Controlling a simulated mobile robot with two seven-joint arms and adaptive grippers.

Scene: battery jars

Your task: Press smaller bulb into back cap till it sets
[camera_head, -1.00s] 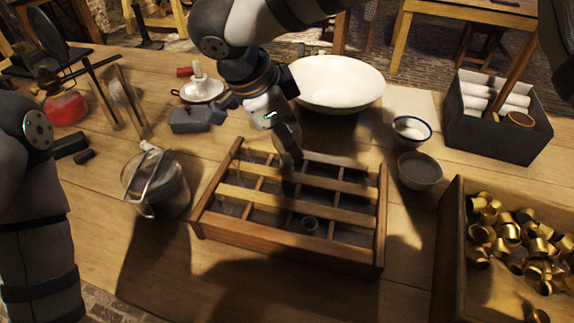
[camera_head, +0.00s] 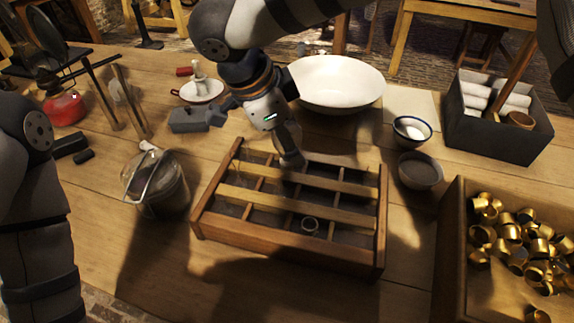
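A wooden rack (camera_head: 290,253) with slats and dark compartments stands mid-table. My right gripper (camera_head: 291,161) points down at the rack's back row, its fingertips close to the back slat. Whether its fingers are open or shut on something is unclear at this angle. No bulb can be made out; the gripper hides the spot beneath it, and a back cap cannot be picked out there.
A wooden crate (camera_head: 449,250) of brass caps stands at the right. Behind the rack are a white basin (camera_head: 340,84) and two small bowls (camera_head: 411,131) (camera_head: 419,171). A dark box (camera_head: 497,136) holds white rolls.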

